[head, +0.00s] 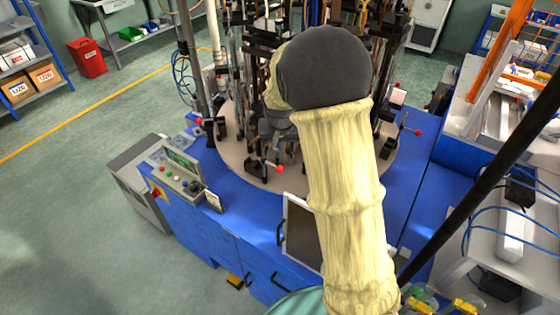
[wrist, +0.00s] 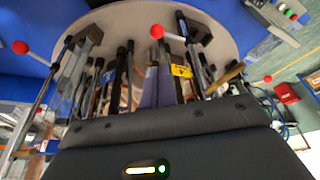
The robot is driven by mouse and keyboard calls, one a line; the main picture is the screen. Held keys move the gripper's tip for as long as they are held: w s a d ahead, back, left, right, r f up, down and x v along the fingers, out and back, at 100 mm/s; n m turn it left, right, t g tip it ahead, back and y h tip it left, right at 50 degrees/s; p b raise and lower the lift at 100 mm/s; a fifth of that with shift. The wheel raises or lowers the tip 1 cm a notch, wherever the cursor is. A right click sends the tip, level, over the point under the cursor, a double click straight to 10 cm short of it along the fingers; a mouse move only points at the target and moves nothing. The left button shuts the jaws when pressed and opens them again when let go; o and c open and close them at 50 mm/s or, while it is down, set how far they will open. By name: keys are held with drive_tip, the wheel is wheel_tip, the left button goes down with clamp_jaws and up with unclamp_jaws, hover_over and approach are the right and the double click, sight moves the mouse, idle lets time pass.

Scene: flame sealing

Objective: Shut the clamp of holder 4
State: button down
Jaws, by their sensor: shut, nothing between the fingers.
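A holder with a yellow tag (wrist: 181,71) stands ahead of my gripper in the wrist view; its number is too small to read surely. A clamp handle with a red ball (wrist: 157,31) sticks out beside that tag, toward the outer edge of the round table. In the head view a red ball handle (head: 280,169) shows at the table's near side, left of my arm. I cannot tell whether this clamp is open. My gripper (wrist: 158,75) is shut and empty, pointing among the holders, near the tagged one.
Other red ball handles stand left (wrist: 20,47) and right (wrist: 267,79) in the wrist view. The round table (head: 245,165) carries several upright rods and holders close together. A control panel (head: 183,178) and tilted screen (head: 298,232) stand on the blue base's near side.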

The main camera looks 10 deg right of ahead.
sight(267, 162)
drive_tip(key=p+x, duration=0.4)
drive_tip(key=x, duration=0.6)
idle(0.4)
drive_tip(key=shift+s+m+b, duration=0.15)
drive_tip(key=shift+m+b, duration=0.15)
drive_tip(key=shift+m, duration=0.3)
idle(0.3)
